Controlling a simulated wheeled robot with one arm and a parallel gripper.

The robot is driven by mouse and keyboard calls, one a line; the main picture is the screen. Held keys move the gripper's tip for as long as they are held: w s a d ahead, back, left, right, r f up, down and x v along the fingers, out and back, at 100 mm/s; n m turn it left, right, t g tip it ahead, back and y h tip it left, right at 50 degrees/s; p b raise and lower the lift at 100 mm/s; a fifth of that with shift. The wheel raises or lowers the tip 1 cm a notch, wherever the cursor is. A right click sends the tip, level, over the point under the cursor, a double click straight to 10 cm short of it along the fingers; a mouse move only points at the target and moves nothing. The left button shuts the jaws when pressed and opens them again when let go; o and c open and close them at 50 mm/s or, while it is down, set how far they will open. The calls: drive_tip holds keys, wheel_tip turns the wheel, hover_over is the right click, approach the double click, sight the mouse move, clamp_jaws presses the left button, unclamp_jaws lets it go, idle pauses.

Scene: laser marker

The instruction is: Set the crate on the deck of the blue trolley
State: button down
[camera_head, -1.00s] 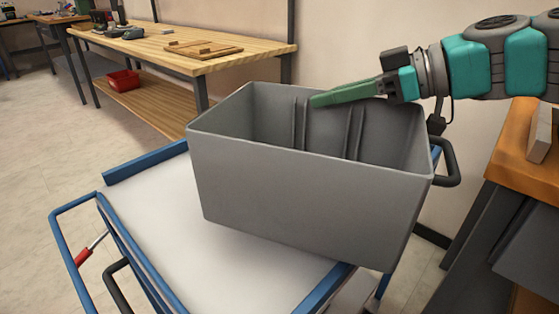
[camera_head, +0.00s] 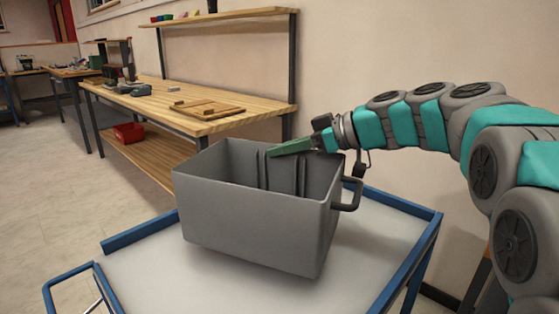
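The grey open-topped crate (camera_head: 250,225) is upright over the pale deck (camera_head: 375,245) of the blue trolley, inside its blue rims. A soft shadow lies on the deck below the crate. I cannot tell whether its bottom touches the deck or hangs just above it. The crate looks empty where I see inside; its floor is hidden. A dark handle (camera_head: 350,196) sticks out at its right end. My gripper (camera_head: 288,148) reaches in from the right, its green fingers lying across the far wall's rim. It appears shut on that rim; the finger gap is hidden.
The trolley's blue right rim (camera_head: 415,250) and left push handle (camera_head: 68,282) frame the deck. Bare deck shows in front and to the right of the crate. A wooden workbench (camera_head: 190,120) with a red bin (camera_head: 128,132) on its lower shelf stands behind, along the wall.

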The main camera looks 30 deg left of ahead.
sight(313, 156)
drive_tip(key=shift+w+a+f+p, duration=0.1)
drive_tip(key=shift+a+f, duration=0.05)
drive_tip(key=shift+f, duration=0.45)
drive_tip(key=shift+w+a+f+p, duration=0.1)
drive_tip(key=shift+a+f+p, duration=0.05)
drive_tip(key=shift+f, duration=0.45)
drive_tip(key=shift+w+a+f+p, duration=0.1)
drive_tip(key=shift+a+f, duration=0.05)
drive_tip(key=shift+f, duration=0.45)
drive_tip(key=shift+f+b, duration=0.15)
drive_tip(key=shift+b, duration=0.15)
drive_tip(key=c, duration=1)
unclamp_jaws()
drive_tip(key=shift+c, duration=0.2)
drive_tip(key=shift+r+p, duration=0.25)
drive_tip(key=shift+p, duration=0.1)
drive_tip(key=b+v, duration=0.1)
drive_tip(key=v, duration=0.6)
drive_tip(key=shift+d, duration=0.3)
